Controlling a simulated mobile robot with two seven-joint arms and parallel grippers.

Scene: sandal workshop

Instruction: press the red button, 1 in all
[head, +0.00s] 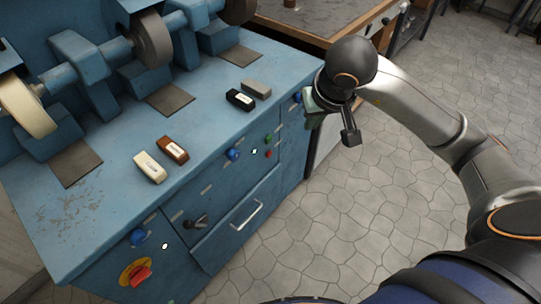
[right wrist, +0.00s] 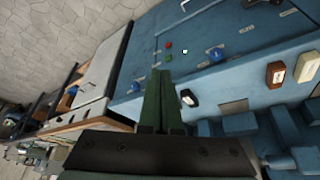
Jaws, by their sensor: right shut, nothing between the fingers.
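The small red button (head: 268,153) is on the front panel of the blue machine bench, just below a green button (head: 268,138). In the right wrist view the red button (right wrist: 168,45) shows ahead of the fingertips, with the green button (right wrist: 168,57) close to it. My right gripper (head: 313,121) is shut and empty, beside the bench's right end, to the right of the buttons and apart from them. Its green fingers (right wrist: 160,76) are together in the right wrist view. My left gripper is not in view.
Blue knobs (head: 233,154) and a drawer handle (head: 246,213) stick out of the bench front (head: 210,235). A red switch on a yellow plate (head: 138,273) sits lower left. Several blocks, including a black one (head: 240,99), lie on top. The stone floor (head: 310,240) in front is clear.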

